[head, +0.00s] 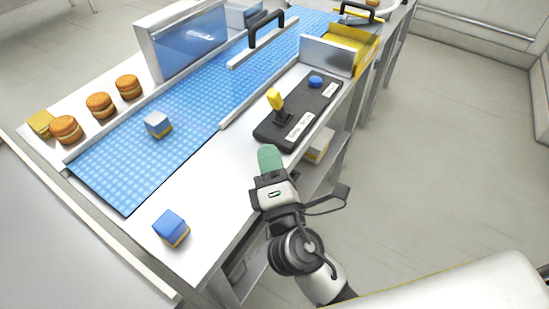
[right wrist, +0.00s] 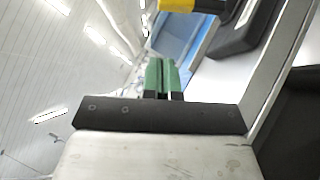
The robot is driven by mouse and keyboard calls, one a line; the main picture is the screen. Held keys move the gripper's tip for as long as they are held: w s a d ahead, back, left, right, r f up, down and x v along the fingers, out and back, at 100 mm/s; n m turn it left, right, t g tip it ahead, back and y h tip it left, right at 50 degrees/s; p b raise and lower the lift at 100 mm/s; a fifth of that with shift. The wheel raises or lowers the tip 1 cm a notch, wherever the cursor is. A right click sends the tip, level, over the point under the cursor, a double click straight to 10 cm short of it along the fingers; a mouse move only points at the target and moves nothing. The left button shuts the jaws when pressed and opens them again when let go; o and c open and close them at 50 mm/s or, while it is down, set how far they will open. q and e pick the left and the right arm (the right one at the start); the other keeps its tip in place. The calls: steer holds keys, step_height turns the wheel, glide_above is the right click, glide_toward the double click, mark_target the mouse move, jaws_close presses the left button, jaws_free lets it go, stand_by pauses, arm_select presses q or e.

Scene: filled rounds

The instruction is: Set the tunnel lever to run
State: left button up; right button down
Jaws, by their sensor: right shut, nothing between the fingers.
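The tunnel lever is a yellow handle (head: 275,99) on a short dark stem, standing on a black control box (head: 301,112) with white labels, whose words are too small to read surely. The box also carries a blue button (head: 315,81) behind the lever. My right gripper (head: 268,158) has green fingers, shut and empty, in front of the box and apart from the lever. In the right wrist view, the closed green fingers (right wrist: 161,78) point toward a yellow part (right wrist: 190,5) at the top edge, probably the lever handle. My left gripper is out of view.
A blue belt (head: 150,165) runs along the bench to a tunnel with clear blue panels (head: 190,45). A white and yellow block (head: 157,124) sits on the belt. A blue block (head: 171,228) stands at the near end. Round buns (head: 101,105) line the far side.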

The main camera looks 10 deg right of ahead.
mark_target(269, 98)
steer(key=p+x, duration=0.1)
steer(key=x, duration=0.5)
steer(key=shift+r+p, duration=0.15)
steer(key=shift+p, duration=0.15)
steer(key=shift+w+d+r+p, duration=0.25)
steer(key=shift+w+d+p, duration=0.1)
steer(key=shift+w+d, duration=0.25)
steer(key=shift+w+d+r+p, duration=0.3)
steer(key=shift+w+d, duration=0.2)
steer(key=shift+d, duration=0.2)
